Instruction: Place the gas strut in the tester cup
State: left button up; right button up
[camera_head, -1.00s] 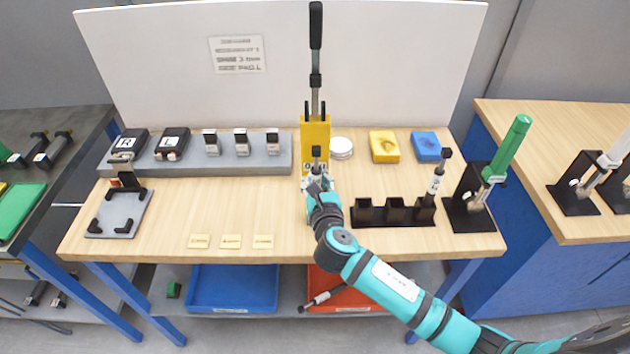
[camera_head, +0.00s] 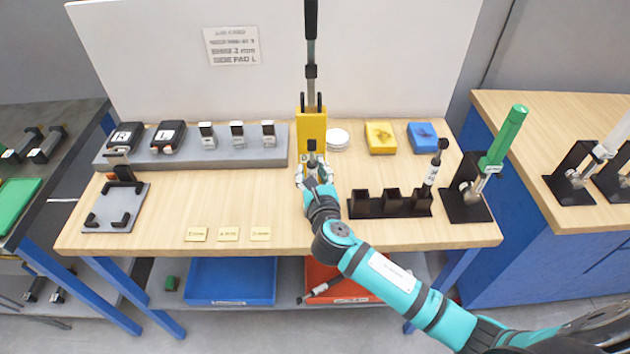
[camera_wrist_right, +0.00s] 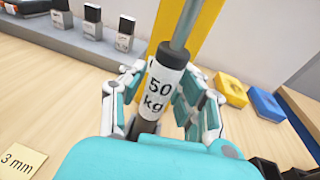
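The gas strut (camera_wrist_right: 160,88) has a dark body, a white "50 kg" label and a grey rod; in the head view its dark upper end (camera_head: 312,148) shows at the front of the yellow tester (camera_head: 312,132). My right gripper (camera_head: 314,177) is at the tester's foot, with its fingers close on both sides of the strut; in the wrist view the gripper (camera_wrist_right: 162,100) appears shut on it. The strut looks about upright, in line with the tester. The tester cup and the strut's lower end are hidden by my gripper. My left gripper is not in view.
A black rack (camera_head: 392,205) holding another strut (camera_head: 433,172) stands right of my gripper. A green-handled clamp (camera_head: 500,143) is farther right. Yellow (camera_head: 380,138) and blue (camera_head: 422,136) blocks lie behind.

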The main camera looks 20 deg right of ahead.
jog(key=s+a+r+b, duration=0.1)
jog(key=s, duration=1)
jog(key=shift+s+a+r, duration=0.25)
jog(key=shift+s+r, duration=0.15)
dwell(0.4)
jog(key=shift+o, duration=1.3)
jog(key=shift+f, duration=0.1)
